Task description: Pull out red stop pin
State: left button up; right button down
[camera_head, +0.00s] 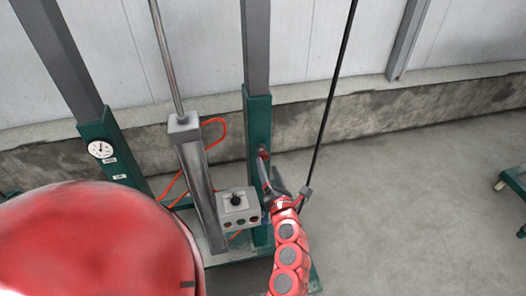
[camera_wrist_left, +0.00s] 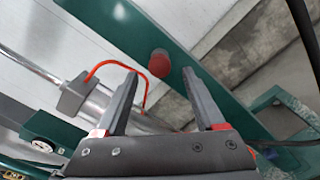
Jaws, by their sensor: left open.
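The red stop pin (camera_wrist_left: 160,63) shows as a round red knob on the green post (camera_wrist_left: 125,30) in the left wrist view. In the head view the red pin (camera_head: 263,153) is small on the green post, just beyond my gripper. My left gripper (camera_wrist_left: 160,80) is open, its two dark fingers pointing toward the knob. The knob lies between and slightly beyond the fingertips, and I see no contact. In the head view the left gripper (camera_head: 271,180) is at the post, on a red arm. My right gripper is not in view.
A grey control box (camera_head: 238,208) with a knob and buttons stands left of my gripper. A steel cylinder (camera_head: 200,180) with a rod is further left, with an orange hose (camera_head: 215,130) behind. A dark cable (camera_head: 330,100) hangs at right. Open floor (camera_head: 420,220) lies right.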

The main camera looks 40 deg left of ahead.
aim_at(264, 159)
pick_arm(q)
jog(key=p+x, duration=0.1)
jog(key=x, duration=0.5)
jog(key=shift+w+a, duration=0.2)
jog(key=shift+a, duration=0.15)
jog(key=shift+c, duration=0.3)
grip_shut()
